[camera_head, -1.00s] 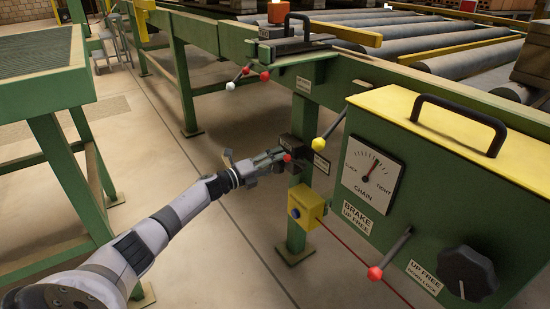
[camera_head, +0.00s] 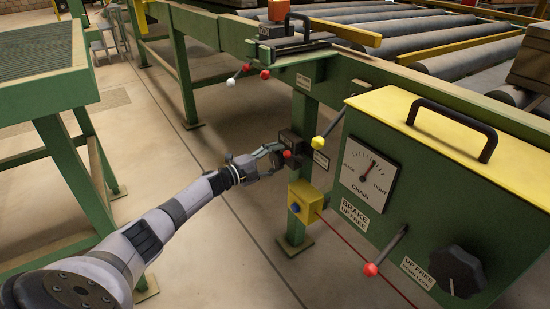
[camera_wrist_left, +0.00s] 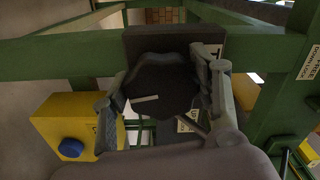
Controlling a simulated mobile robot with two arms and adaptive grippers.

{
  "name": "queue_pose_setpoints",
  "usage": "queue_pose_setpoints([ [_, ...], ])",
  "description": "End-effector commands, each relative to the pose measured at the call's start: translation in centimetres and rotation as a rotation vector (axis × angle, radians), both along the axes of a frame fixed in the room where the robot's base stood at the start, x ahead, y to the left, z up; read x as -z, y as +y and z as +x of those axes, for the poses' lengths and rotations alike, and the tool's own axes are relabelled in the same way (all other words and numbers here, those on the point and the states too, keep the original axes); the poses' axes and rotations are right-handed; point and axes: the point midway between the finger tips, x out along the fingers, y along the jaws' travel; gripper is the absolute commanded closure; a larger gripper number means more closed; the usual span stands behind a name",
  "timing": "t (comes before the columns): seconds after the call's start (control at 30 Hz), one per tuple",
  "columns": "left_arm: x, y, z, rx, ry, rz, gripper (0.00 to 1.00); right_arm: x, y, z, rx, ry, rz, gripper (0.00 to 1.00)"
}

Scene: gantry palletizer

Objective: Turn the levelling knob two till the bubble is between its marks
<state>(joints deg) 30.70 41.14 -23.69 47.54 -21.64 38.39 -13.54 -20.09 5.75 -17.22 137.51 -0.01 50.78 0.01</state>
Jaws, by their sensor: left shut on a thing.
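In the left wrist view, a black lobed knob (camera_wrist_left: 163,76) with a pale pointer line sits on a dark block (camera_wrist_left: 143,40). My left gripper (camera_wrist_left: 162,95) is shut on this knob, with one finger on each side of it. The pointer line lies nearly level in that view. In the head view my left gripper (camera_head: 272,158) is at the dark block (camera_head: 291,141) on the green post, and it hides most of the knob. A label beside the block is partly covered. I cannot make out a bubble or its marks. My right gripper is not in view.
A yellow box with a blue button (camera_head: 305,201) is just below the gripper. To the right is a green cabinet (camera_head: 420,170) with a chain gauge (camera_head: 368,174), a red-tipped lever (camera_head: 386,250) and another black knob (camera_head: 457,270). Rollers (camera_head: 455,62) lie behind.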

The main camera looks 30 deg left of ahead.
Motion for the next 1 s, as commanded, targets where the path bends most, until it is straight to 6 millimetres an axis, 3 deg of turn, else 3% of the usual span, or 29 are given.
queue_pose_setpoints([
  [0.33,-0.01,0.15,0.01,-0.004,0.001,-0.002,0.72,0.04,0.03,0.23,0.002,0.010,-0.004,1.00],
  [0.37,-0.01,0.15,0.02,-0.004,0.001,-0.002,0.44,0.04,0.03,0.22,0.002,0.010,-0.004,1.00],
  [0.63,0.00,0.09,0.00,-0.002,0.001,-0.001,0.26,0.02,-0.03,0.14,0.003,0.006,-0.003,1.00],
  [1.0,0.07,0.16,-0.30,-0.001,0.001,0.000,0.26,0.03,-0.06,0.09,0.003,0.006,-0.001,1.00],
])
